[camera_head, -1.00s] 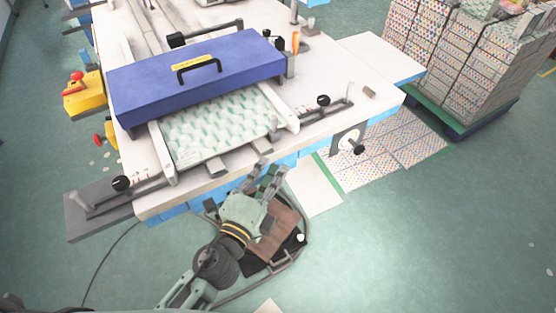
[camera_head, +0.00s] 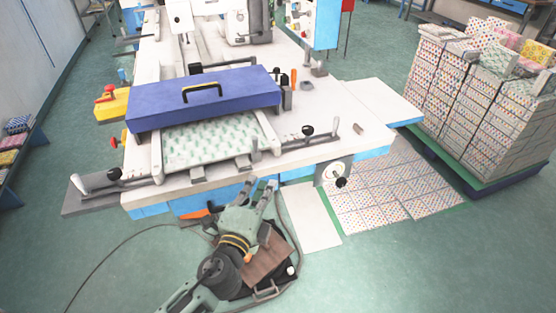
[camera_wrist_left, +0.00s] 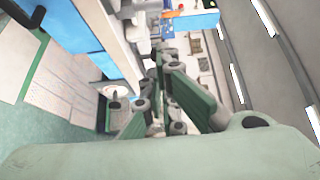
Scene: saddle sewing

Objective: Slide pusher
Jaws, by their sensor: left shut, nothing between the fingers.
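The machine table (camera_head: 330,148) carries a patterned sheet stack (camera_head: 208,140) between two pale side rails. A blue cover (camera_head: 205,104) with a black handle (camera_head: 201,92) lies across its back part. Several grey tabs stick out at the front of the stack, and a small upright grey piece (camera_head: 255,150) stands at its right front. I cannot tell for sure which part is the pusher. My left gripper (camera_head: 263,186) is shut and empty, just at the table's front edge below that piece. Its fingers (camera_wrist_left: 166,72) also show in the left wrist view. My right gripper is out of view.
Black-knobbed levers stand at the left (camera_head: 114,174) and right (camera_head: 308,131) of the table front. A handwheel (camera_head: 336,176) juts from the front face. A pallet of stacked patterned blocks (camera_head: 475,100) stands at the right.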

